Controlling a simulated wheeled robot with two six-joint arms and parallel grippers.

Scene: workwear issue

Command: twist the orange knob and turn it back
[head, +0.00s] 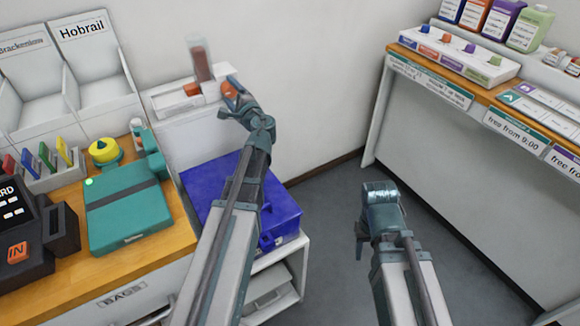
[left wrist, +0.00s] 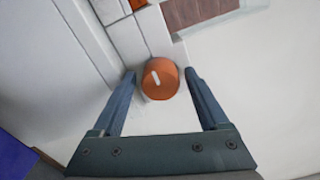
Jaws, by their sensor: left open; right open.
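The orange knob (left wrist: 165,88) is round with a short white mark on its face, in the left wrist view. It sits on a white surface. My left gripper (left wrist: 160,88) is open, with one finger on each side of the knob; a gap shows at the right finger, and I cannot tell whether the left one touches. In the head view the knob (head: 229,90) shows by the tip of my left gripper (head: 233,100), partly hidden. My right gripper (head: 380,188) is open, empty and above the grey floor, far from the knob.
A white unit (head: 165,103) with a clear brownish tube (head: 201,62) and another orange piece (head: 191,89) stands by the wall. A blue case (head: 207,187) lies below my left arm. A teal box (head: 125,203) is on the wooden counter. A shelf with bottles stands right.

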